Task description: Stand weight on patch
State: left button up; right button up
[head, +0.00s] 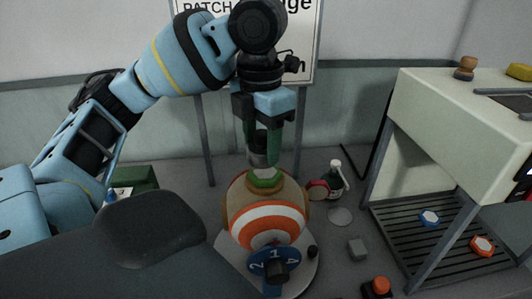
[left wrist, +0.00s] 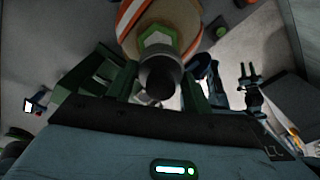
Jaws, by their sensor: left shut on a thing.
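A tan ball (head: 236,195) with orange and white stripes sits on a round base. A green hexagonal patch (head: 266,180) lies on its top; the patch (left wrist: 147,38) shows a pale middle in the left wrist view. My left gripper (head: 262,150) points down above the ball, its green fingers shut on a dark cylindrical weight (head: 257,152). The weight (left wrist: 160,76) is upright in the head view, just over the patch. I cannot tell whether its underside touches the patch.
A blue numbered dial (head: 268,267) stands at the ball's front. A pale bench (head: 455,115) with a slatted lower shelf stands farther right. A sign (head: 305,45) is behind.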

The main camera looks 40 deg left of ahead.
aim_at(263, 154)
pick_arm(q)
jog(key=shift+w+a, duration=0.15)
jog(key=shift+w, duration=0.4)
notch_tip(263, 154, down, 3)
jog(key=shift+r+b, duration=0.1)
jog(key=shift+b, duration=0.35)
jog(key=shift+s+f, duration=0.1)
jog(key=shift+f, duration=0.2)
pick_arm(e)
jog(key=shift+s+f, duration=0.4)
jog(key=shift+f, duration=0.2)
pick_arm(q)
jog(key=shift+f, duration=0.2)
pick_arm(e)
jog(key=shift+d, duration=0.1)
pick_arm(q)
jog(key=o, duration=1.4)
jog(key=shift+c, duration=0.2)
